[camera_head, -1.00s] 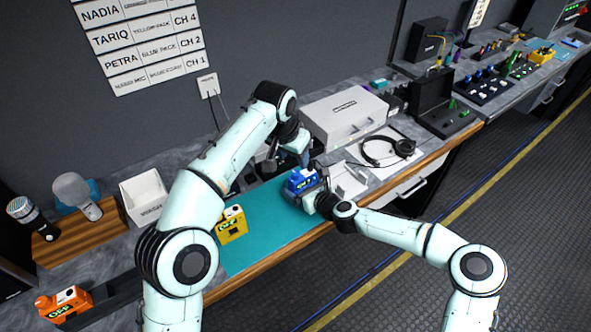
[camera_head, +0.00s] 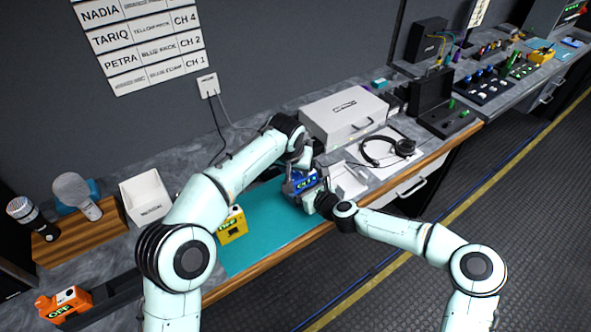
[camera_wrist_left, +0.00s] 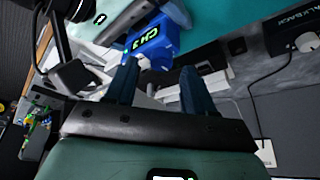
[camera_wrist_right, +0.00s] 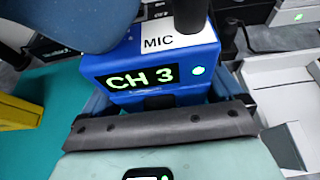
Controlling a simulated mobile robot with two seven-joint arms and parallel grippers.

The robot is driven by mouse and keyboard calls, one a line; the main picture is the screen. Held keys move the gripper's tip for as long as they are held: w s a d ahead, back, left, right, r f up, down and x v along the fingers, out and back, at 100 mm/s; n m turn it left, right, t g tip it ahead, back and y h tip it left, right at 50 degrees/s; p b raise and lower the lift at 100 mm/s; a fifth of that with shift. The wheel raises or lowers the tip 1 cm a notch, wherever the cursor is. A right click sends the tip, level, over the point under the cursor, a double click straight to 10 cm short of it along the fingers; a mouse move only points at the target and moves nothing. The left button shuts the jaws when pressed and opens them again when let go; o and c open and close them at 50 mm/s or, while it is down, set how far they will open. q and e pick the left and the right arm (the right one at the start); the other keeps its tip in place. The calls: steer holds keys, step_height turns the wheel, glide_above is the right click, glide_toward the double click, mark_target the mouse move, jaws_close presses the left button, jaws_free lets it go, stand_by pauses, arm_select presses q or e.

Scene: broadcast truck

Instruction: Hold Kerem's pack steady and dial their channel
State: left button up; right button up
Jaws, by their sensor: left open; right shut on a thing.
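The blue pack (camera_head: 300,184) stands on the teal mat (camera_head: 262,232). Its display reads CH 3 with a green light lit in the right wrist view (camera_wrist_right: 120,62); a MIC label is on its top. My right gripper (camera_wrist_right: 155,103) is shut on the pack's lower body. My left gripper (camera_head: 299,168) is open just above the pack; its fingers (camera_wrist_left: 155,78) point at the pack's top in the left wrist view. A dark upright post (camera_wrist_right: 190,14) rises from the pack's top. A yellow pack (camera_head: 232,226) stands to the left on the mat.
An orange pack reading OFF (camera_head: 66,304) is at the far left. The wall board (camera_head: 145,42) lists names, packs and channels; Kerem's row is not legible. A grey case (camera_head: 343,116), headphones (camera_head: 390,150) and a white tray (camera_head: 350,180) lie close behind and right.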

arm_select(q)
steer(key=shift+x, duration=0.8)
jaws_close()
steer(key=shift+m+h, duration=0.3)
steer(key=shift+m, duration=0.5)
jaws_free()
steer(key=shift+r, duration=0.15)
steer(key=v, duration=1.1)
steer(key=shift+r, duration=0.4)
